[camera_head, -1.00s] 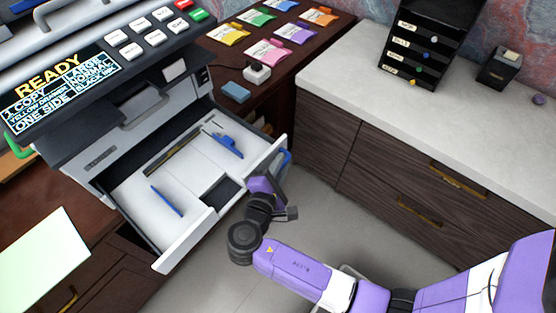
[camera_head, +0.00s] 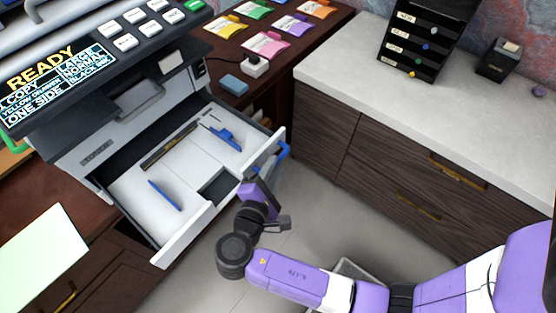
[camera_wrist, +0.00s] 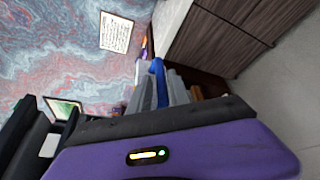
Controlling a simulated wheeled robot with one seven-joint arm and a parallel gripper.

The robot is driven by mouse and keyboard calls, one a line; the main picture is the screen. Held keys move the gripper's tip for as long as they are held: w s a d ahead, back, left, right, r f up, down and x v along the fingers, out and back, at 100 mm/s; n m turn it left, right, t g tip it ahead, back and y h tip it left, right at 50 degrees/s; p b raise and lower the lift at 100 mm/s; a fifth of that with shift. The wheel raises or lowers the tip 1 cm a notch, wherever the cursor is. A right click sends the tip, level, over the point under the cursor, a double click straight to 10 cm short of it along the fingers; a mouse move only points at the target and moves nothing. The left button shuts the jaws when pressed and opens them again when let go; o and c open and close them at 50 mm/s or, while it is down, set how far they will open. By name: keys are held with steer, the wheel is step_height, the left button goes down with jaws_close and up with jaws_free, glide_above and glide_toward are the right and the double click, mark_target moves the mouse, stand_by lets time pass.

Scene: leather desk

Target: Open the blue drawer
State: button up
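The copier's white drawer (camera_head: 152,180) stands pulled out in the head view, with its inside showing. A blue handle (camera_head: 285,151) is at the right end of its front panel (camera_head: 205,221). My gripper (camera_head: 266,178) is just outside that panel, below and left of the handle. In the wrist view, the blue handle (camera_wrist: 158,69) appears between and beyond my grey fingers (camera_wrist: 161,90). The fingers look apart; I cannot tell whether they touch the handle. Blue pieces (camera_head: 226,138) and a dark bar (camera_head: 168,147) lie in the drawer.
The copier's panel (camera_head: 75,75) is at upper left. A dark wooden cabinet with a pale top (camera_head: 440,115) stands at right, bearing a black tray rack (camera_head: 428,40). A grey bin (camera_head: 352,270) is on the floor behind my arm. Grey floor lies between drawer and cabinet.

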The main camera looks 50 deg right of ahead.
steer(key=shift+v, duration=1.75)
steer(key=shift+f, duration=0.1)
